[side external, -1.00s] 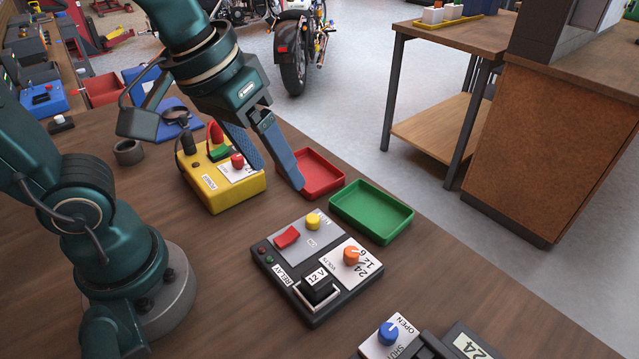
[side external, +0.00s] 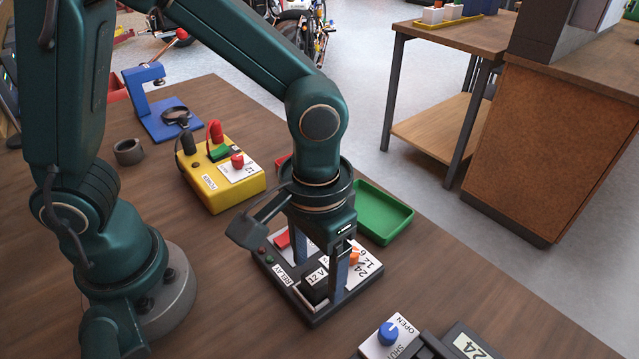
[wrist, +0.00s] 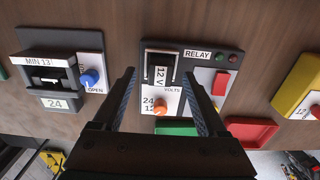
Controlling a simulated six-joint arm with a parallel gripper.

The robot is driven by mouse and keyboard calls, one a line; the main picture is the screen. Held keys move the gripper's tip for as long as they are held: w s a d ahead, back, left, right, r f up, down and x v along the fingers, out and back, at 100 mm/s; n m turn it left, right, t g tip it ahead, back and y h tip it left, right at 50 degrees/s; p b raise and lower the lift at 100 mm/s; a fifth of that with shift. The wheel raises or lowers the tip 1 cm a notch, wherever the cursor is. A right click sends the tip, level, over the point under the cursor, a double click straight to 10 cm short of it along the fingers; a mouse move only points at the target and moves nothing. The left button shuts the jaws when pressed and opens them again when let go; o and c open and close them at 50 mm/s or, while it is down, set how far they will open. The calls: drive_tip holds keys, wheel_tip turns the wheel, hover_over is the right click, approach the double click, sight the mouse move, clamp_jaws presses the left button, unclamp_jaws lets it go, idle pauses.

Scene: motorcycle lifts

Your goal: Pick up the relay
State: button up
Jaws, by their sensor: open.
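The relay (side external: 314,287) is a black block with a white 12 V label. It sits in its socket on the dark relay panel (side external: 318,320). In the wrist view the relay (wrist: 160,62) lies ahead, between the lines of my two fingers. My gripper (side external: 320,268) points down over the panel. In the wrist view my gripper (wrist: 160,75) is open and empty, one finger on each side of the relay. One finger partly covers the panel in the side view. I cannot tell whether either finger touches the relay.
An orange knob (side external: 354,257) stands on the panel close to one finger, with a red switch (side external: 282,240) on the other side. A green tray (side external: 385,215) lies behind. A yellow power box (side external: 225,185) and a blue-knobbed unit (side external: 388,333) flank the panel.

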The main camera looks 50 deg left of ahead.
drive_tip(key=shift+f, duration=0.35)
clamp_jaws()
drive_tip(key=shift+r, duration=0.1)
